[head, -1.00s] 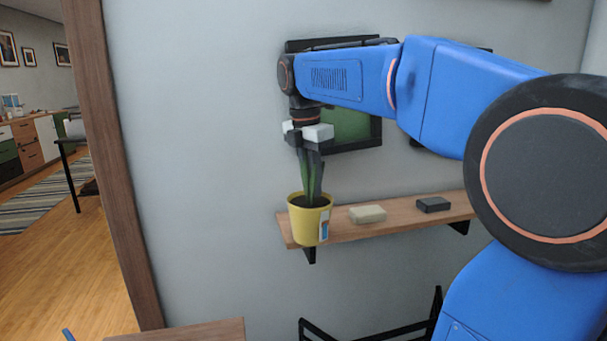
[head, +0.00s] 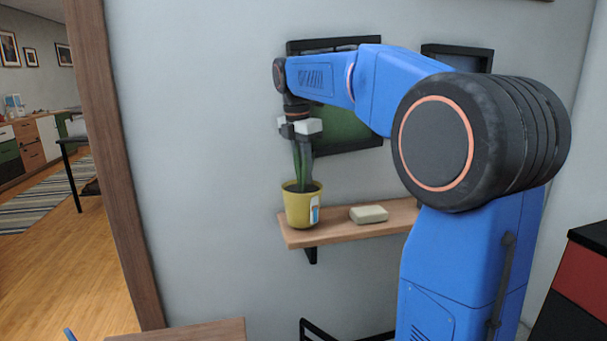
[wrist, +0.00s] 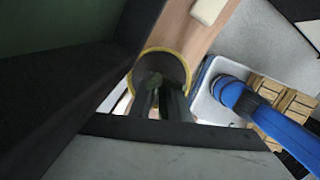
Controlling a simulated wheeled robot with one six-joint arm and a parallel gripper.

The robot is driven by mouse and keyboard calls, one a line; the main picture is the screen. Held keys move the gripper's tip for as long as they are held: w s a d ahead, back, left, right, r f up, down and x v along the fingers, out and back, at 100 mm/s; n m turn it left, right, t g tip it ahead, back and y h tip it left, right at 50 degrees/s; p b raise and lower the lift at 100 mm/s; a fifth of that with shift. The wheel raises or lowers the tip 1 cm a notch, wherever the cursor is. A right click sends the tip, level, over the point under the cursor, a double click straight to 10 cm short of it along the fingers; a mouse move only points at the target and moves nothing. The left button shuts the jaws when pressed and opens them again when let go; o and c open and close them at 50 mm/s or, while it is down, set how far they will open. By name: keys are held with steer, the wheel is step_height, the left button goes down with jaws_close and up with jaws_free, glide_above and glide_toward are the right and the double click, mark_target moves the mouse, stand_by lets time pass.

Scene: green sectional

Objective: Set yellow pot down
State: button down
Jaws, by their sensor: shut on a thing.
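The yellow pot (head: 301,210) holds a dark green plant with upright leaves and has a blue-and-white label. My gripper (head: 303,148) points down above the pot and is shut on the plant's leaves. The pot is upright over the left end of the wooden shelf (head: 330,234). I cannot tell whether its base touches the shelf. In the wrist view, the pot's yellow rim (wrist: 184,62) shows around the dark soil and leaves, beside the shelf board (wrist: 172,32). The pot's base is hidden there.
A cream block (head: 369,214) lies on the shelf to the right of the pot, with a small gap between. A dark-framed green picture (head: 352,128) hangs on the wall behind my gripper. My arm hides the shelf's right part.

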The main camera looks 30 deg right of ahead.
steer(key=shift+f, duration=0.35)
steer(key=c, duration=1.7)
jaws_free()
steer(key=shift+o, duration=0.2)
steer(key=r, duration=0.4)
steer(key=a+r, duration=0.1)
steer(key=r, duration=0.7)
steer(key=shift+s+a, duration=0.15)
steer(key=shift+a, duration=0.05)
steer(key=shift+s, duration=0.1)
